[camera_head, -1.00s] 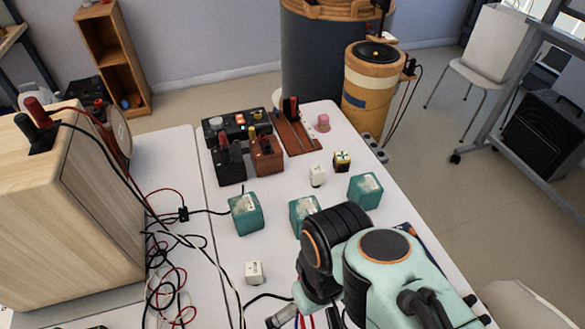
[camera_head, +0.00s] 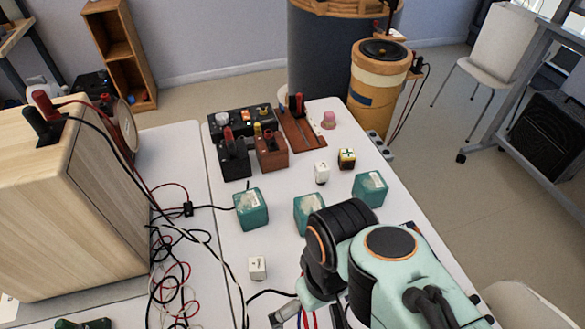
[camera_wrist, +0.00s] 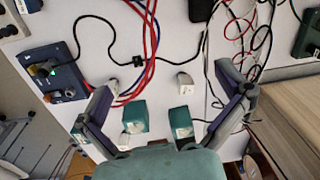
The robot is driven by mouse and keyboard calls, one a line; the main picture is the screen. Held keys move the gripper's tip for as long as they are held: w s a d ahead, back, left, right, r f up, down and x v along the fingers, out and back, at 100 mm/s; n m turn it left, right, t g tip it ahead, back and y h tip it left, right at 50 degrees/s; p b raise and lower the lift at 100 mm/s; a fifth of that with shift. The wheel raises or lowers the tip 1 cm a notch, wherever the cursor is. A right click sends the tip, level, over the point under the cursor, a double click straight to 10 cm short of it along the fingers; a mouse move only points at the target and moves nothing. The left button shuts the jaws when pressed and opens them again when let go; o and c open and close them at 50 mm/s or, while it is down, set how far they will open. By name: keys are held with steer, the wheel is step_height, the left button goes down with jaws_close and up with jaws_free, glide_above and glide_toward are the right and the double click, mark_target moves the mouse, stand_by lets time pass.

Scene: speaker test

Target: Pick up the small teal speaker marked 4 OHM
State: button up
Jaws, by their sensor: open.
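Three teal block-shaped speakers stand on the white table in the head view: a left one (camera_head: 251,209), a middle one (camera_head: 309,213) partly hidden by my arm, and a right one (camera_head: 370,189). Their pale labels are too small to read, so I cannot tell which is marked 4 OHM. In the wrist view, two teal blocks (camera_wrist: 134,117) (camera_wrist: 181,123) show between the spread fingers of my gripper (camera_wrist: 164,82), apart from them. My gripper is open and empty. In the head view it is mostly hidden at the bottom edge.
Terminal boxes (camera_head: 234,158) (camera_head: 271,152) are behind. Loose cables (camera_head: 175,265) and a large wooden cabinet (camera_head: 75,195) are at left. Red and blue cables (camera_wrist: 150,50) cross the wrist view.

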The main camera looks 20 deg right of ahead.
stand_by(0.3)
steer(key=w+r+t, duration=0.3)
steer(key=w+r, duration=0.2)
steer(key=w, duration=0.5)
steer(key=m+g+h, duration=0.1)
glide_above(311, 205)
steer(key=w+a, duration=0.2)
step_height(311, 205, down, 13)
steer(key=shift+g, duration=0.9)
steer(key=f, duration=0.2)
steer(key=s+d+f, duration=0.1)
steer(key=f, duration=0.2)
steer(key=s+d+f, duration=0.1)
steer(key=f, duration=0.2)
step_height(311, 205, down, 6)
steer(key=shift+r, duration=0.1)
steer(key=c, duration=1.2)
